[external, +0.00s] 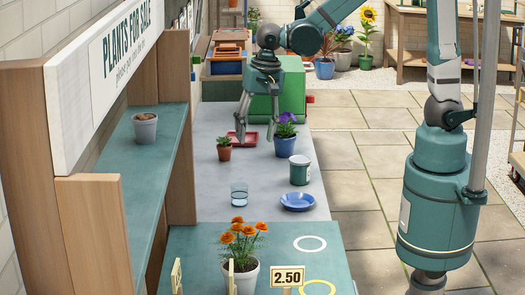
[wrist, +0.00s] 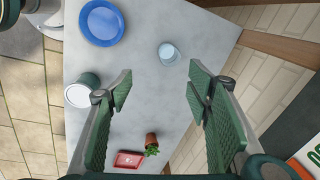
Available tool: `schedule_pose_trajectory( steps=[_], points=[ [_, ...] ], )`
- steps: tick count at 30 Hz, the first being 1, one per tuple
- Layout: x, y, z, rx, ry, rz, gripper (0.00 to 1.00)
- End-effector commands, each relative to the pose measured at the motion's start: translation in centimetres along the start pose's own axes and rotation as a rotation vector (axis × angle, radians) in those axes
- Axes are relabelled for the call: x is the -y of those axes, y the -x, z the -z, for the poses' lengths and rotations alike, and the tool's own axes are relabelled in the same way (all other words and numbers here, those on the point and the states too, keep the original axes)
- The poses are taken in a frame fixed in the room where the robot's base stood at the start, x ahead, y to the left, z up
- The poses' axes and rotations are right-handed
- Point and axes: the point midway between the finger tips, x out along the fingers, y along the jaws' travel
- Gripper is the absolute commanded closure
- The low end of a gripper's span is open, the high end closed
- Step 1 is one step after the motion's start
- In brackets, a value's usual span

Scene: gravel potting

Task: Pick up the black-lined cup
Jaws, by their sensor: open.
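A clear, bluish glass cup (external: 239,194) stands upright on the grey table, left of the blue plate. It also shows in the wrist view (wrist: 169,53), above the space between my fingers. I cannot make out a black line on it at this size. My gripper (external: 258,128) is open and empty, above the far part of the table, behind the cup and apart from it. In the wrist view my two green-padded fingers (wrist: 160,88) are spread wide with nothing between them.
A blue plate (external: 298,203) and a green-and-white can (external: 299,172) stand to the cup's right. A small terracotta pot (external: 224,154), red tray (external: 242,137) and blue pot (external: 285,147) stand farther back. A wooden shelf (external: 160,150) borders the left; marigolds (external: 240,235) stand in front.

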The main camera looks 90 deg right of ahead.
Motion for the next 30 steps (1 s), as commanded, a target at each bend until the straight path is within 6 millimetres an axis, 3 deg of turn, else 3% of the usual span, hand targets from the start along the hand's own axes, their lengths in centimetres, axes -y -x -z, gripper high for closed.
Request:
schedule_pose_trajectory(
  steps=[18, 24, 30],
  points=[
    [3.2, -9.8, 0.8, 0.016, -0.382, -0.144, 0.50],
    [3.5, -11.4, 0.8, 0.013, -0.443, -0.168, 0.50],
    [3.5, -11.7, 0.8, 0.012, -0.456, -0.173, 0.50]
  ],
)
